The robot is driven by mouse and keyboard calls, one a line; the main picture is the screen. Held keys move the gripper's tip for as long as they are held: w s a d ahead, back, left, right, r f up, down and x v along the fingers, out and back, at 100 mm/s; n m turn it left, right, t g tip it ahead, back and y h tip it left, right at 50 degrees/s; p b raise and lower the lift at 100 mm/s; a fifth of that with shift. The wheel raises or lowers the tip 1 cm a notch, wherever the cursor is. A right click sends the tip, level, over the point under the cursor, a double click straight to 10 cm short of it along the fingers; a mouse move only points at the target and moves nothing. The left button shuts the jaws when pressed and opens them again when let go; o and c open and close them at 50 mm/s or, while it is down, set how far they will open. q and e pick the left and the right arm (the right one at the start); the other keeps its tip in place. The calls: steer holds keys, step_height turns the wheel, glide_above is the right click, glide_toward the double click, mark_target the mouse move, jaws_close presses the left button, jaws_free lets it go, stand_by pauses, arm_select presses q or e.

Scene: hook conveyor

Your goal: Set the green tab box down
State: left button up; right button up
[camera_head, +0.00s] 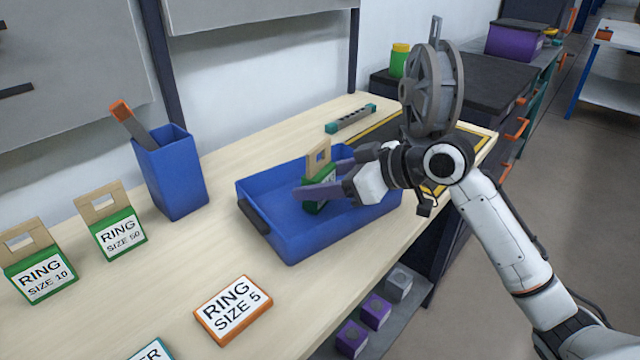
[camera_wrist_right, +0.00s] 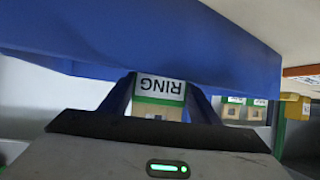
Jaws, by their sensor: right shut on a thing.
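The green tab box (camera_head: 314,205) has a tan tab with a square hole on top. My right gripper (camera_head: 329,182) is shut on it, with the grey fingers on either side. The box is inside the blue bin (camera_head: 283,238), near its middle. I cannot tell whether its underside touches the bin floor. My left gripper does not show.
Two green tab boxes, RING SIZE 50 (camera_head: 118,234) and RING SIZE 10 (camera_head: 40,265), stand at the left. An orange RING SIZE 5 sign (camera_head: 233,310) lies in front of the bin. A blue holder (camera_head: 174,173) stands behind. A grey spool (camera_head: 432,88) stands behind my right wrist.

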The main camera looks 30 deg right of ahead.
steer(key=shift+f, duration=0.2)
steer(key=o, duration=1.1)
steer(key=shift+r, duration=0.2)
steer(key=v, duration=1.2)
